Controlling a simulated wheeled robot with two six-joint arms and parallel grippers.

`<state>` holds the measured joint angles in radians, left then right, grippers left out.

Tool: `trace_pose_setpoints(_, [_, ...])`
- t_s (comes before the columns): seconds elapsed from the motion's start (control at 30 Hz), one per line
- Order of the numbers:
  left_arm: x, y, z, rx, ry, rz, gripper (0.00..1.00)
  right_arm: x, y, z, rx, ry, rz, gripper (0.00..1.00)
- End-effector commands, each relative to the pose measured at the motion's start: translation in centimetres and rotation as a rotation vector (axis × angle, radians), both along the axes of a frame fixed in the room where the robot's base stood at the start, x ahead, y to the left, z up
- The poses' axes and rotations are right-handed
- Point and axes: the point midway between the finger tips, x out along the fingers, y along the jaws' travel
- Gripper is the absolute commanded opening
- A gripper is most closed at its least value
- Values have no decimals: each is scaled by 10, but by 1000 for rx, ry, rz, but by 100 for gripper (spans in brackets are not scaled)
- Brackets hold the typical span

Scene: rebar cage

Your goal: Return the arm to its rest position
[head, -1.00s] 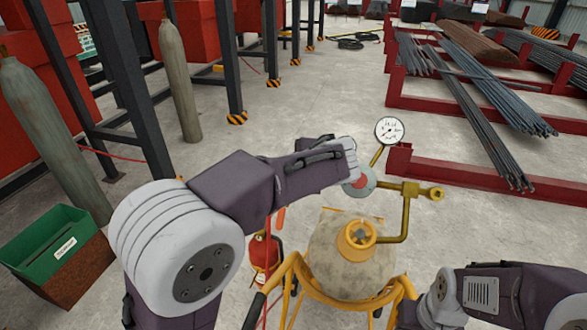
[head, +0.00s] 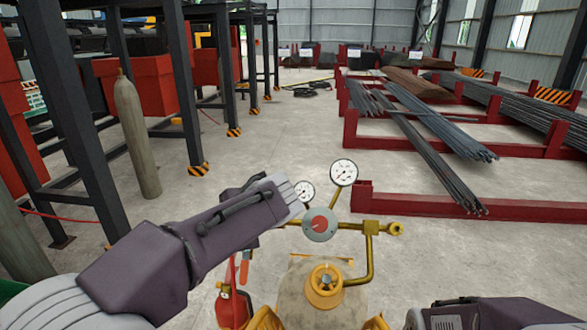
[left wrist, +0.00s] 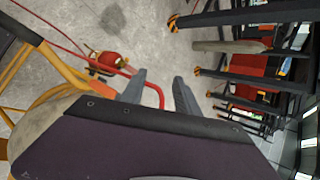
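My left arm (head: 215,235) reaches in from the left in the head view. Its end is beside a brass regulator (head: 370,228) with two round gauges (head: 344,172) on a yellowish gas cylinder (head: 300,290); I cannot tell whether they touch. The left gripper's fingers are hidden in the head view. In the left wrist view, the left gripper (left wrist: 158,88) has its two grey fingers apart with nothing held between them. A red hose passes beyond the fingers. My right arm (head: 500,314) shows only in part at the lower right; its gripper is out of view.
A red bottle-like object (head: 232,303) stands left of the cylinder. A grey-green cylinder (head: 137,138) stands by dark steel posts (head: 185,90) at left. Red racks (head: 430,203) with rebar bundles (head: 425,145) fill the right. The concrete floor (head: 265,140) between is clear.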

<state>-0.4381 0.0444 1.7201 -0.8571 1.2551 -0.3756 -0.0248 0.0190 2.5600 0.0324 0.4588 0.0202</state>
Motion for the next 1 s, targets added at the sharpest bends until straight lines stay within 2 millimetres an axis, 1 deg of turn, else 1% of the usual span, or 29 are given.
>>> trace_pose_setpoints(0.03, [-20,28,-39,-44,86,87,38,0,0,0,0,0,0,36])
trace_pose_setpoints(0.07, [-33,38,-63,-93,130,136,38,0,0,0,0,0,0,36])
trace_pose_setpoints(0.1, [-53,46,-95,-168,178,203,38,0,0,0,0,0,0,36])
trace_pose_setpoints(0.17, [-85,49,-141,-302,229,318,38,0,0,0,0,0,0,36])
trace_pose_setpoints(0.2, [-106,46,-168,-396,251,404,38,0,0,0,0,0,0,36])
trace_pose_setpoints(0.27, [-136,34,-203,-539,258,544,38,0,0,0,0,0,0,36])
trace_pose_setpoints(0.3, [-153,23,-222,-628,250,638,38,0,0,0,0,0,0,36])
trace_pose_setpoints(0.37, [-172,4,-243,-745,220,769,38,0,0,0,0,0,0,36])
trace_pose_setpoints(0.4, [-178,-8,-253,-810,189,843,38,0,0,0,0,0,0,36])
trace_pose_setpoints(0.47, [-175,-17,-259,-880,129,918,38,0,0,0,0,0,0,36])
trace_pose_setpoints(0.5, [-167,-20,-259,-912,89,942,38,0,0,0,0,0,0,36])
trace_pose_setpoints(0.57, [-160,-21,-258,-933,54,954,38,0,0,0,0,0,0,36])
trace_pose_setpoints(1.0, [-159,-21,-257,-932,53,956,38,0,0,0,0,0,0,36])
